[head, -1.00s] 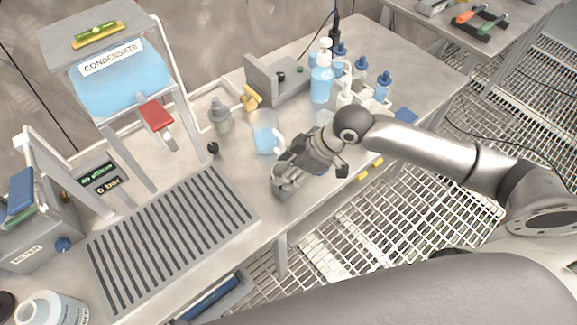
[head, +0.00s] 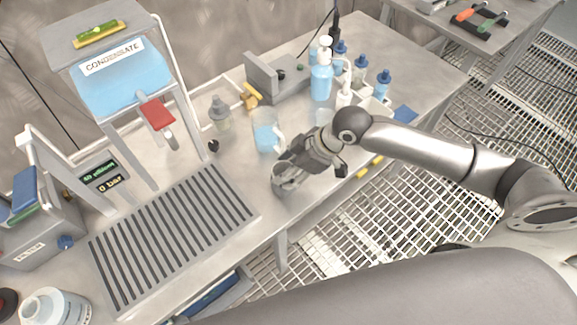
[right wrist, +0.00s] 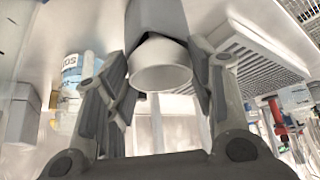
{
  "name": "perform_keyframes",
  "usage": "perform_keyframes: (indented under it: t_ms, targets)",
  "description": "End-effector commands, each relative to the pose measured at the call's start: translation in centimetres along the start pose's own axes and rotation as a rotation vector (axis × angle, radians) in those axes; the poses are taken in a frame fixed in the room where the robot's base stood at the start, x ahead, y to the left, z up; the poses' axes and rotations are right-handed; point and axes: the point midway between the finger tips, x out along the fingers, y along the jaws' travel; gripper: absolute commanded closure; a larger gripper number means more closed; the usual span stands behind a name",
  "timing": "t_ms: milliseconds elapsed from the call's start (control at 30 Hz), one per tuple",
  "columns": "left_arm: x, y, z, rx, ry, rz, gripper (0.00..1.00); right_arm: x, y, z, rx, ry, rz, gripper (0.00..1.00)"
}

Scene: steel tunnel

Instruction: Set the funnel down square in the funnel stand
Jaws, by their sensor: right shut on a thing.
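My right gripper (head: 302,158) is low over the front edge of the steel bench, its fingers pointing left and down. In the right wrist view its fingers close from both sides on a pale, round-mouthed piece, which I take as the funnel (right wrist: 160,78). A grey block, likely the funnel stand (right wrist: 156,16), shows directly behind the funnel. In the head view a small grey shape, likely the stand (head: 284,184), sits under the fingertips. The gripper covers much of both there. I cannot tell whether the funnel sits square in the stand. My left gripper is out of view.
A beaker of blue liquid (head: 265,132) stands just behind the gripper. A slotted grate (head: 170,238) lies to the left. A condensate tank (head: 122,85) rises at the back left. Several blue-topped bottles stand behind the arm. The bench's front edge is close below.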

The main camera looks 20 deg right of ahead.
Motion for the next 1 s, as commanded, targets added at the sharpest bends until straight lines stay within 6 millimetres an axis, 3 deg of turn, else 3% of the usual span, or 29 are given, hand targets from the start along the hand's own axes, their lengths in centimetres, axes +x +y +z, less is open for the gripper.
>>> perform_keyframes:
  t_ms: [133,167,333,567,767,1000]
  targets:
    - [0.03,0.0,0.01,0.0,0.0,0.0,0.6,0.02,0.0,0.0,0.0,0.0,0.0,0.73]
    - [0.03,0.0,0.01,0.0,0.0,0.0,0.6,0.02,0.0,0.0,0.0,0.0,0.0,0.46]
    - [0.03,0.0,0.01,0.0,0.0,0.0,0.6,0.01,0.0,0.0,0.0,0.0,0.0,0.25]
    - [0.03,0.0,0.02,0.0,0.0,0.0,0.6,0.0,0.01,0.01,0.0,0.0,0.0,0.25]
    - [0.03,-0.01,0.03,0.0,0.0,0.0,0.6,0.0,0.01,0.02,0.0,0.0,0.0,0.0]
    - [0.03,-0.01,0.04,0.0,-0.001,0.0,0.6,0.0,0.01,0.02,0.0,0.0,0.0,0.0]
